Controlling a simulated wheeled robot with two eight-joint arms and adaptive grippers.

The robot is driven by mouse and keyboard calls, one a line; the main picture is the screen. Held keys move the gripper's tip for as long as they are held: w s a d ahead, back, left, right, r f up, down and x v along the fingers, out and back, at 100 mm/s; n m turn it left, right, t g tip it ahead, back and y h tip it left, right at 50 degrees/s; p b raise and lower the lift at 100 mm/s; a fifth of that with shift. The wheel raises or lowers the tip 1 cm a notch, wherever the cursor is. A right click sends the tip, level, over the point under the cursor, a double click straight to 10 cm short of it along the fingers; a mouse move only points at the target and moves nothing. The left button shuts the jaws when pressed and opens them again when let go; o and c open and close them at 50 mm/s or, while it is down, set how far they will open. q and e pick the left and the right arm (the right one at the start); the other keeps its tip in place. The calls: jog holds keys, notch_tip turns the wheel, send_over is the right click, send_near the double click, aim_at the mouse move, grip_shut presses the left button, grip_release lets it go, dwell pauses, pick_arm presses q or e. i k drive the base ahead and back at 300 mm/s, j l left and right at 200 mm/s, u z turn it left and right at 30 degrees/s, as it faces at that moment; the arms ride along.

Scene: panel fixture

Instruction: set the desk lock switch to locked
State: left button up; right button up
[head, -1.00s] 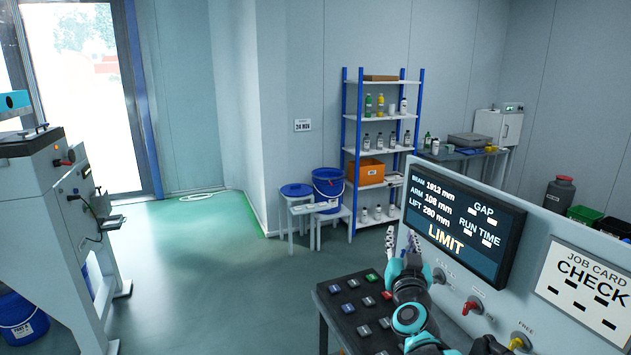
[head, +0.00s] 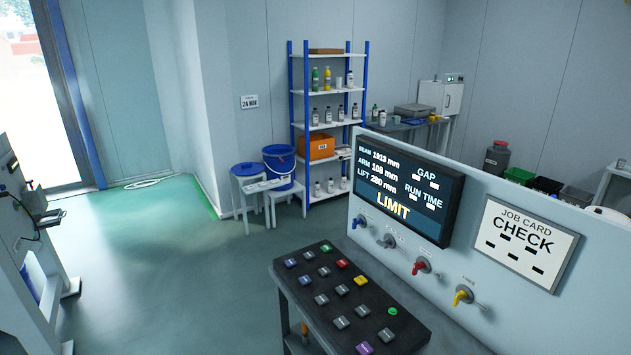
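The upright panel (head: 345,190) at the right carries a row of rotary switches below its screen: a blue one (head: 359,221), a grey one (head: 389,241), a red one (head: 421,266) and a yellow one (head: 463,295). The small labels above them are too small to read surely, so I cannot tell which one is the desk lock switch or how it is set. A dark button desk (head: 322,299) with coloured and grey keys stands in front of the panel. Neither of my grippers is in view.
The screen (head: 407,188) reads LIMIT. A job card (head: 521,243) reading CHECK hangs to its right. A shelf rack (head: 292,110), blue buckets and stools stand behind. The floor left of the desk is clear; a grey machine (head: 30,250) stands at the left edge.

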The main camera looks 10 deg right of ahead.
aim_at(459, 296)
jog(key=z, duration=1.4)
